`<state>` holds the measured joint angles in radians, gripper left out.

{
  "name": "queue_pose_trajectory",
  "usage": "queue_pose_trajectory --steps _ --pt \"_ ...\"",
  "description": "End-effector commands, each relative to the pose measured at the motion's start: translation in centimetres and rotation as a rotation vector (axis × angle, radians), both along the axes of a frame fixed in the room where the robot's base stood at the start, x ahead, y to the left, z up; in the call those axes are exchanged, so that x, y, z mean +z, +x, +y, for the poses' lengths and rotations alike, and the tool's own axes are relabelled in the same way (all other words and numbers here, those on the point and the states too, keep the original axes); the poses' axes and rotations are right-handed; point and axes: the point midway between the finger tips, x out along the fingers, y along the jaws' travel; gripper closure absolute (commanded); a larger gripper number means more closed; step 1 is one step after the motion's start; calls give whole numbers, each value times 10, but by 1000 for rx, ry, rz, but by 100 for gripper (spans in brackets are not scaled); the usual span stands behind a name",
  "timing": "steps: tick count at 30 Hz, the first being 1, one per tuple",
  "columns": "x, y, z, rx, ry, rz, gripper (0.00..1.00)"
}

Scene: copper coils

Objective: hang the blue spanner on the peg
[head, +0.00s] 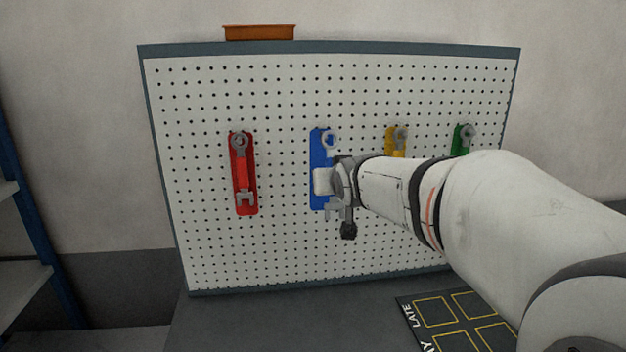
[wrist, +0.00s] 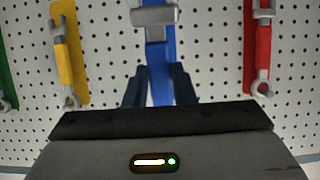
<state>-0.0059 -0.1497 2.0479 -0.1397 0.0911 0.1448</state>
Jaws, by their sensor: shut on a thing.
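The blue spanner has a grey ring end (head: 328,140) at the top and a grey open jaw below, in front of a blue strip (head: 317,160) on the pegboard. My gripper (head: 328,183) is shut on its handle, and hides the middle of it in the head view. In the wrist view, which is upside down, the blue spanner's jaw (wrist: 155,16) shows at the top and my gripper's dark fingers (wrist: 160,80) stand on either side of the blue handle. The jaw looks larger there than those of the other spanners. The ring against the peg cannot be made out.
A red spanner (head: 240,170) hangs to the left on the pegboard (head: 275,240). A yellow spanner (head: 398,140) and a green one (head: 464,138) are to the right, partly behind my arm. An orange tray (head: 260,33) sits on top. A marked mat (head: 410,303) lies below.

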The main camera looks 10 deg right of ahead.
Motion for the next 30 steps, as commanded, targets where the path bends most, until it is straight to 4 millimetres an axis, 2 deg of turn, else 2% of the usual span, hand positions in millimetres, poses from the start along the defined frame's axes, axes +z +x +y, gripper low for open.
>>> queue_pose_trajectory --steps 30 --pt "-5 61 3 9 -4 3 100"
